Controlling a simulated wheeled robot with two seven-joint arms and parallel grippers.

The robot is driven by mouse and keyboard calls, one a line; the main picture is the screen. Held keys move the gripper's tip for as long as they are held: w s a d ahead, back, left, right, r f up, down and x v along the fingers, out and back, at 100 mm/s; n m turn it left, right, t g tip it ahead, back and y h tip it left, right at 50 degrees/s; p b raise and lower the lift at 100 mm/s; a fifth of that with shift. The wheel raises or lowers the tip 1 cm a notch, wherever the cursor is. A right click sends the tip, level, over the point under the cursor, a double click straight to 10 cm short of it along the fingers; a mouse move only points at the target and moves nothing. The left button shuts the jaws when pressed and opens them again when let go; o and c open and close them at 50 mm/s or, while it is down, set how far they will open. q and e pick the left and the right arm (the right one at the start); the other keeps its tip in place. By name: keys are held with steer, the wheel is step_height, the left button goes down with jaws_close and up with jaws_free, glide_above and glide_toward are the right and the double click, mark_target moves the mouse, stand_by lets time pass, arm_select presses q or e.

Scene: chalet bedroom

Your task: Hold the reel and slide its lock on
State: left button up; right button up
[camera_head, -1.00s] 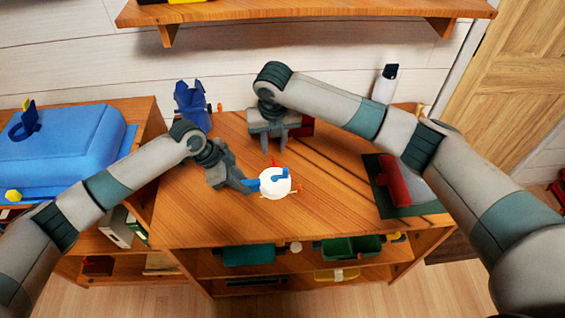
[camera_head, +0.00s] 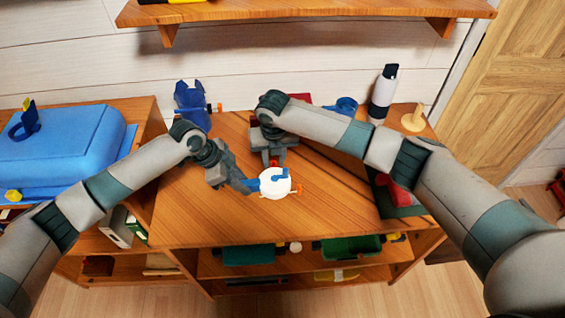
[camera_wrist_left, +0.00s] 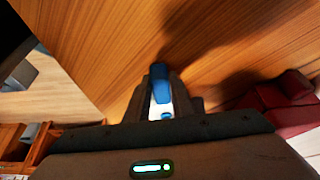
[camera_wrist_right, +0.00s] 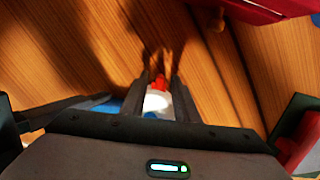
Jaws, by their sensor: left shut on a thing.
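The reel (camera_head: 275,187) is a round white body with a blue handle and small orange parts, near the front middle of the wooden desk. My left gripper (camera_head: 247,186) is shut on its blue handle; the blue part (camera_wrist_left: 160,78) shows between the fingers in the left wrist view. My right gripper (camera_head: 273,158) is at the far side of the reel, pointing down at it. A small red piece, apparently the lock (camera_wrist_right: 159,82), shows between its parted fingers in the right wrist view, with the white reel below. Whether the fingers touch it is unclear.
A blue device (camera_head: 192,104) stands at the desk's back left. A blue ring-shaped thing (camera_head: 346,106), a white bottle (camera_head: 382,94) and a wooden stand (camera_head: 414,121) are at the back right. A red tool (camera_head: 396,192) lies on a dark green mat, partly hidden by my right arm.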

jaws_close()
steer(key=shift+d, duration=0.1)
steer(key=shift+w+d, duration=0.1)
steer(key=shift+d, duration=0.7)
steer(key=shift+o, duration=0.2)
jaws_free()
steer(key=shift+r, duration=0.1)
steer(key=shift+s+r, duration=0.25)
steer(key=shift+r, duration=1.2)
steer(key=shift+s+r, duration=0.2)
steer(key=shift+r, duration=1.2)
